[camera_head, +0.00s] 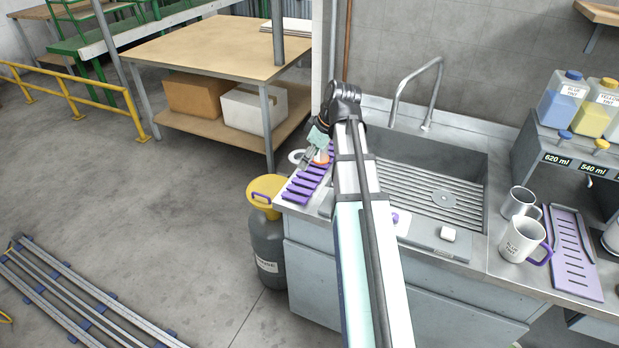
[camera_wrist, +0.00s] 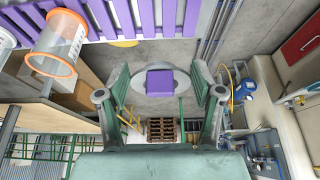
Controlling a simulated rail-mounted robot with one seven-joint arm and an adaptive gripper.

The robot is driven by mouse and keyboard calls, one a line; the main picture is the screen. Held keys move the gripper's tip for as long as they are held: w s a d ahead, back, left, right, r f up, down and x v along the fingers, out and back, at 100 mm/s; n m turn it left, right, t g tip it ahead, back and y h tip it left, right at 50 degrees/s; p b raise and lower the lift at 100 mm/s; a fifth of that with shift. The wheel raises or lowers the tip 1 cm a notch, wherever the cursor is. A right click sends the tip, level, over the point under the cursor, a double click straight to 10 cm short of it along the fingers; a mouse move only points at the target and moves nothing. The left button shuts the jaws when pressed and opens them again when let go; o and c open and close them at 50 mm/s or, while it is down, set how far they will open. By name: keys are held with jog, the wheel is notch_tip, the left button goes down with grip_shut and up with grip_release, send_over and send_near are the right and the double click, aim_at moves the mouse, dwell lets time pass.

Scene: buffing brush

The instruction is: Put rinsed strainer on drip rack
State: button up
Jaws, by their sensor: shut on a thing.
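My gripper (camera_head: 318,139) is at the back left end of the sink counter. In the wrist view my gripper (camera_wrist: 159,88) is shut on a pale grey round piece with a square purple tab (camera_wrist: 159,81). I take this piece to be the strainer; its pale ring (camera_head: 297,156) shows in the head view, at the rack's left side. The purple slatted drip rack (camera_head: 303,188) lies on the counter left of the sink. In the wrist view the rack (camera_wrist: 165,18) crosses the top, and the held piece appears off its edge. Height above the rack is unclear.
A clear orange-rimmed cup (camera_wrist: 60,45) is by the rack; its orange part (camera_head: 320,157) is close to my gripper. A yellow-lidded grey bin (camera_head: 267,235) stands beside the counter. The sink (camera_head: 440,185) with its tall faucet (camera_head: 425,95) is right of my arm. Mugs (camera_head: 520,240) stand farther right.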

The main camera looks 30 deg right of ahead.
aim_at(306, 188)
jog(key=shift+f+p, duration=0.7)
jog(key=shift+f, duration=4)
jog(key=shift+f, duration=0.2)
jog(key=o, duration=1.1)
jog(key=shift+r, duration=0.15)
jog(key=b+v, duration=0.2)
jog(key=v, duration=1)
